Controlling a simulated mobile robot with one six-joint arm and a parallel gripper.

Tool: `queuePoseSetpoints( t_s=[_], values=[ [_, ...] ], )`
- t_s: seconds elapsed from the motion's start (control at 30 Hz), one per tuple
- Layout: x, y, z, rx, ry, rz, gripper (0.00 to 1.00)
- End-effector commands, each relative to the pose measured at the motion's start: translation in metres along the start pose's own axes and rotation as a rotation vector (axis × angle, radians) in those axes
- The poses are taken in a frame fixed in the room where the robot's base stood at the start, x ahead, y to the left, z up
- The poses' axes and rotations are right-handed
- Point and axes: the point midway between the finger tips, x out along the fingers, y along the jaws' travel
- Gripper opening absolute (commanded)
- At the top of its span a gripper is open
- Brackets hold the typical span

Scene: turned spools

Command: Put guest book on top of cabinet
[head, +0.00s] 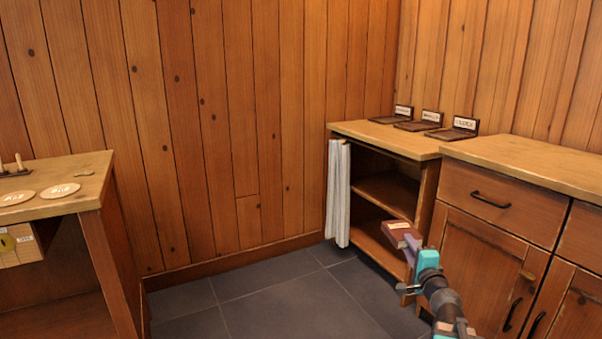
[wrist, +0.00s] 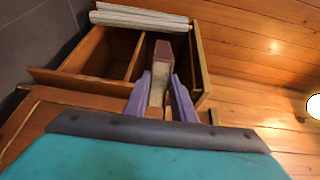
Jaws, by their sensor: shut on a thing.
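The guest book, seemingly the small reddish-brown block (head: 399,230) with a pale patch, is held in my gripper (head: 411,255). In the wrist view my gripper's purple fingers (wrist: 161,98) are shut on the book (wrist: 164,50), which sticks out past the fingertips. In the head view the book is in front of the open-shelved cabinet, below its wooden top (head: 375,133). To the right stands a cabinet with drawers and doors, with a wooden top (head: 535,163). I cannot tell which one the task means.
Three dark stands with label cards (head: 465,126) line the back of the shelf unit's top; its front part is bare. A pale curtain (head: 337,195) hangs at its left side. A wooden table (head: 80,185) with round discs stands at left. The tiled floor between is clear.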

Motion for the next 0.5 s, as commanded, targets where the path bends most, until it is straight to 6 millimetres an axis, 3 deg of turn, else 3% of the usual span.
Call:
queuePoseSetpoints(
  t_s=[0.5],
  values=[
    [-0.028, 0.006, 0.082, -0.007, -0.395, -0.011, 0.00]
  ],
)
